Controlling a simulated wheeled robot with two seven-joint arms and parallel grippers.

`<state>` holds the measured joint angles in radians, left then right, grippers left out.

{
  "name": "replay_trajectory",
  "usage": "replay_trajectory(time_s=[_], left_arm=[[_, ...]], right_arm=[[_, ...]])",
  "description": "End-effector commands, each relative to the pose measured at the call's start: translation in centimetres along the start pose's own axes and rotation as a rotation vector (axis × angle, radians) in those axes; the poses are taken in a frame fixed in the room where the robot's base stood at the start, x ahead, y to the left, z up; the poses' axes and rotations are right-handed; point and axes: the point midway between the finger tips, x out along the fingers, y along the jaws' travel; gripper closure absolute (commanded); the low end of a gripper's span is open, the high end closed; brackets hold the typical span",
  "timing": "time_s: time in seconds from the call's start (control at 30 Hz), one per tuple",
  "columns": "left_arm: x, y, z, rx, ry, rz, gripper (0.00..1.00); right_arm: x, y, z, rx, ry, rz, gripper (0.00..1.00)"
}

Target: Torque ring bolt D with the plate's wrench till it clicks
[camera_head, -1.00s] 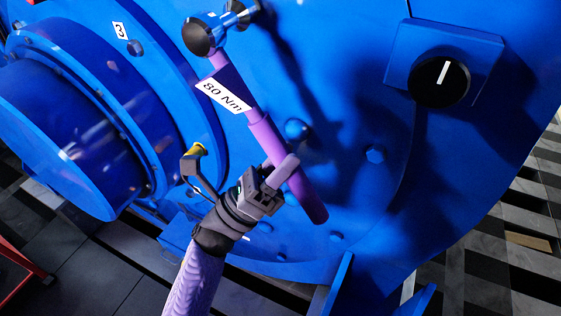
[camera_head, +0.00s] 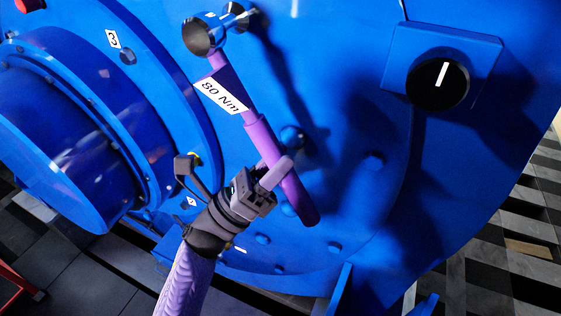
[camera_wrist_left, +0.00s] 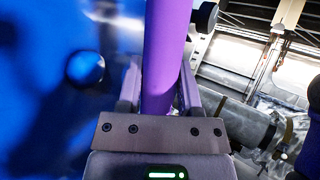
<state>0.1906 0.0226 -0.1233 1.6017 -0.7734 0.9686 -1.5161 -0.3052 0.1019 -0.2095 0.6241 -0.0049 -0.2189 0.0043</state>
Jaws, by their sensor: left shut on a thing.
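The purple torque wrench (camera_head: 262,140) has a white "80 Nm" label and hangs slanted across the blue motor face (camera_head: 340,110). Its shiny round head (camera_head: 198,36) is at the top, with a metal socket part (camera_head: 238,16) reaching toward the face. The bolt behind it is hidden, and I cannot read a letter D. My left gripper (camera_head: 276,174) is shut on the lower handle. In the left wrist view the handle (camera_wrist_left: 165,60) rises between the fingers (camera_wrist_left: 160,95). My right gripper is not in view.
A blue box with a black dial (camera_head: 438,84) sits at the right. A large blue flange (camera_head: 70,140) with a numbered tag (camera_head: 113,39) juts out at the left. Rounded bolt heads (camera_head: 292,138) stand on the face behind the handle. Tiled floor shows at lower right.

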Motion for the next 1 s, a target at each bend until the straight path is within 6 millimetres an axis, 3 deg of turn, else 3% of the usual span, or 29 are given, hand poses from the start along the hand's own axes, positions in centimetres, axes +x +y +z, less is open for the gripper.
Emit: replay_trajectory(time_s=[1.0], left_arm=[[-1.7, 1.4, 0.8, 0.079, 0.099, -0.031, 1.0]], right_arm=[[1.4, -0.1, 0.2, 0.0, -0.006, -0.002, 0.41]])
